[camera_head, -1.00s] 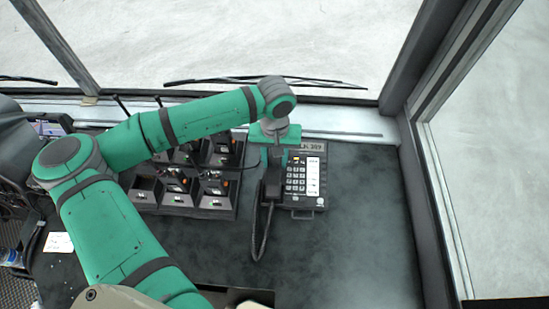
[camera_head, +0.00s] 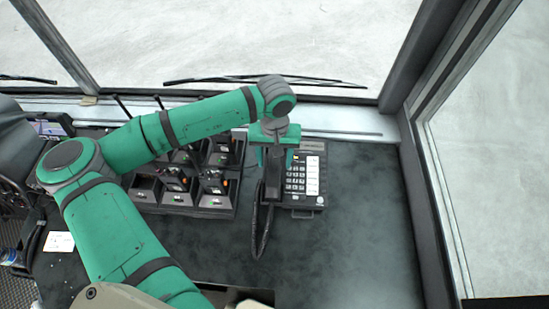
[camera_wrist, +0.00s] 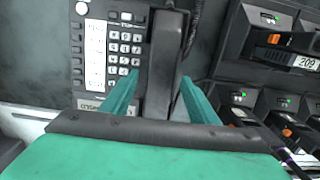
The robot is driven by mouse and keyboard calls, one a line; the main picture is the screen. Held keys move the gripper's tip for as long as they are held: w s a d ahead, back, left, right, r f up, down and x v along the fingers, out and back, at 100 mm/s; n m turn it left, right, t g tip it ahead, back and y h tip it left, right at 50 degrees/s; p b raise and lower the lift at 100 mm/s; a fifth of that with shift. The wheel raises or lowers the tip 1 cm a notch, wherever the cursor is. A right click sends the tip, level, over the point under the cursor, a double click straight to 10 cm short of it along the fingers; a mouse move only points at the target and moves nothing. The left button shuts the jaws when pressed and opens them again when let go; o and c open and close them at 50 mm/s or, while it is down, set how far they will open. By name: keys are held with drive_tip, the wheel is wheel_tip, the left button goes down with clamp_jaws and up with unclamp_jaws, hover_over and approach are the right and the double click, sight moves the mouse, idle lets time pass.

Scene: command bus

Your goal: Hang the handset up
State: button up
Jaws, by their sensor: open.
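The black handset (camera_wrist: 165,62) lies lengthwise along one side of the desk phone (camera_wrist: 105,50), beside its keypad. It looks seated on the phone, but the contact under it is hidden. In the head view the handset (camera_head: 273,180) lies at the left side of the phone (camera_head: 306,178), partly covered by my gripper. My gripper (camera_head: 276,156) is over the far part of the handset. In the wrist view my gripper (camera_wrist: 160,78) is open, one green finger on each side of the handset, with gaps visible. The coiled cord (camera_head: 258,232) hangs in a loop at the handset's near end.
A bank of black radio chargers (camera_head: 190,178) stands left of the phone, close to the gripper. The windscreen ledge (camera_head: 340,122) runs behind. The dark desk (camera_head: 365,210) is clear to the right and in front of the phone.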

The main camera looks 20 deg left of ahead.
wheel_tip(320, 180, up, 11)
drive_tip(key=shift+w, duration=0.2)
idle(0.3)
drive_tip(key=shift+a+f, duration=0.1)
drive_tip(key=shift+f, duration=0.05)
